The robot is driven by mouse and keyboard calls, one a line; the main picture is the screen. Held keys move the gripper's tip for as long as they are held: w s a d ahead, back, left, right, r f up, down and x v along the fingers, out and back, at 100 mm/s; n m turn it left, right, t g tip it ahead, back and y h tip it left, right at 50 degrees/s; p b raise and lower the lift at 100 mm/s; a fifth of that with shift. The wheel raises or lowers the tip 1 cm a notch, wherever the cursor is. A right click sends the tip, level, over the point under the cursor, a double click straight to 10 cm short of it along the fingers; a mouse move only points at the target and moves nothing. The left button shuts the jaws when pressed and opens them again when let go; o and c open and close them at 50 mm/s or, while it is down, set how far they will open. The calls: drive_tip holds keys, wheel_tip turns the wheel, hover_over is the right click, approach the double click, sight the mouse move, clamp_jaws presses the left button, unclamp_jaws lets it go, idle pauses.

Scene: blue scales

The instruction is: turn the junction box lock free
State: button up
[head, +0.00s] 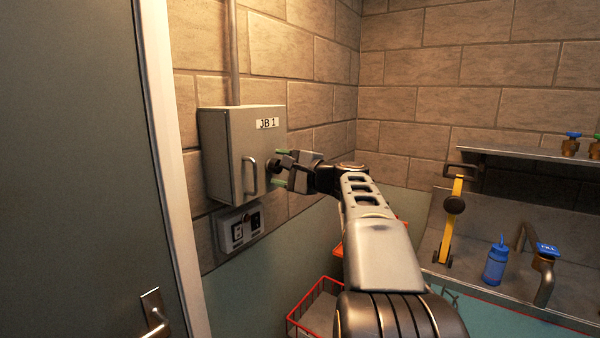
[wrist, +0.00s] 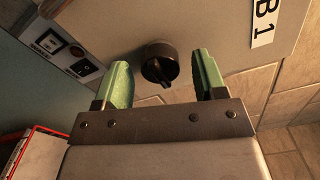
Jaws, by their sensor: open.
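The junction box (head: 228,160) is a grey metal box on the brick wall, labelled JB 1, with a bar handle (head: 249,175) on its closed door. The lock is a round black knob (wrist: 158,64) with a raised grip, near the door's edge in the wrist view. In the head view the knob (head: 272,166) is partly covered by my gripper. My gripper (head: 279,168) is open in front of the box. Its green fingertips (wrist: 162,80) stand on either side of the knob in the wrist view, with gaps to both. I cannot tell how deep they reach along it.
A switch and socket panel (head: 240,228) sits just below the box. A grey door (head: 80,150) is at the left. A red wire basket (head: 318,303) stands below. At the right are a sink counter, a blue bottle (head: 495,263), a yellow tool (head: 451,220) and a shelf (head: 515,153).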

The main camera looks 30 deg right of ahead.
drive_tip(key=b+v, duration=0.2)
drive_tip(key=v, duration=1.1)
drive_tip(key=shift+s+f, duration=0.1)
wheel_tip(320, 180, down, 18)
drive_tip(key=s+a+n+g+h, duration=0.1)
drive_tip(key=a+n+g+h, duration=0.1)
drive_tip(key=g+h, duration=0.35)
drive_tip(key=s+a+f+n+g+p, duration=0.1)
drive_tip(key=s+a+f+n+g, duration=0.1)
drive_tip(key=s+a+f+n, duration=0.1)
drive_tip(key=s+a+f+n+g+h+p, duration=0.1)
drive_tip(key=a+f+n, duration=0.4)
drive_tip(key=a, duration=0.5)
drive_tip(key=s+a+f+n+g+p, duration=0.1)
drive_tip(key=s+a+f+n+g, duration=0.3)
drive_tip(key=a+n, duration=0.3)
drive_tip(key=shift+s, duration=0.3)
